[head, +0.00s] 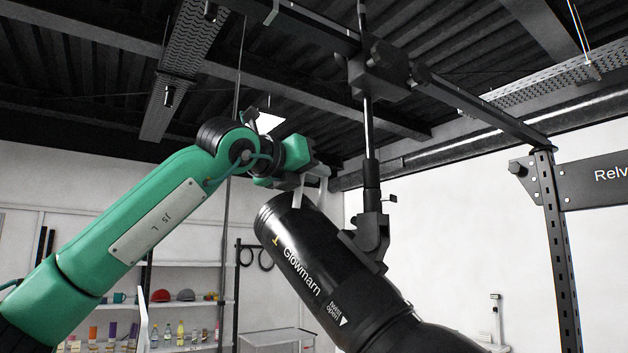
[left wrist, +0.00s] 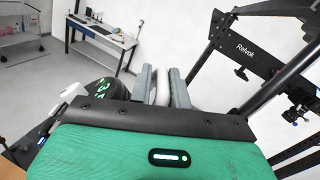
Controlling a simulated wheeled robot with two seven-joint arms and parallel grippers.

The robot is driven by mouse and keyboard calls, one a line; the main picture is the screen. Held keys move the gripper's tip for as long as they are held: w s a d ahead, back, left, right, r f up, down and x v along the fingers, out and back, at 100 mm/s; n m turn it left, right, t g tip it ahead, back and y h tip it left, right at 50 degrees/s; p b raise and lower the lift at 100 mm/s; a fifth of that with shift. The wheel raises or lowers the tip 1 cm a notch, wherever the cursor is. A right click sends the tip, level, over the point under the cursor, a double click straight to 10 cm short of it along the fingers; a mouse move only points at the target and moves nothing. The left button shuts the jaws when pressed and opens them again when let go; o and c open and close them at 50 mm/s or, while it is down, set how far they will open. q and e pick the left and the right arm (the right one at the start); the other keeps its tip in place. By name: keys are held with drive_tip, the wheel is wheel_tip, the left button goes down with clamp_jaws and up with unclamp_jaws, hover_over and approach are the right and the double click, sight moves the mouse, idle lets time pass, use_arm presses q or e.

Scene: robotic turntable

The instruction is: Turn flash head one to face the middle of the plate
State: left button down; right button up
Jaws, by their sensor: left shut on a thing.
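A black cylindrical flash head (head: 315,265) marked "Glowmarn" hangs tilted from a bracket (head: 370,235) on a vertical rod in the head view. Its upper end points up and left, its other end down and right. My left gripper (head: 310,192) is at that upper end, its pale fingers pointing down. In the left wrist view the gripper (left wrist: 163,88) is shut on a pale bar between its fingers, apparently a handle of the flash head. A dark rounded body with green digits (left wrist: 97,93) shows beside the fingers. The plate and my right gripper are out of view.
Overhead rails and a carriage (head: 380,68) hold the rod. A black upright post (head: 556,250) stands at right. Shelves with bottles and caps (head: 185,300) stand at back left. A white desk (left wrist: 103,35) shows in the left wrist view.

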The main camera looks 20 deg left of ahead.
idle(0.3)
use_arm(q)
drive_tip(key=shift+s+f+y+b, duration=0.15)
drive_tip(key=shift+s+y+b, duration=0.15)
drive_tip(key=shift+b, duration=0.3)
drive_tip(key=shift+s+n+b, duration=0.15)
drive_tip(key=shift+n+b, duration=0.15)
drive_tip(key=shift+a, duration=0.1)
drive_tip(key=shift+y, duration=0.3)
drive_tip(key=shift+s+t+b, duration=0.2)
drive_tip(key=shift+t+b, duration=0.1)
drive_tip(key=shift+b, duration=0.2)
drive_tip(key=shift+s+a+n+y+b, duration=0.1)
drive_tip(key=shift+s+n+y+b, duration=0.15)
drive_tip(key=shift+n+y, duration=0.2)
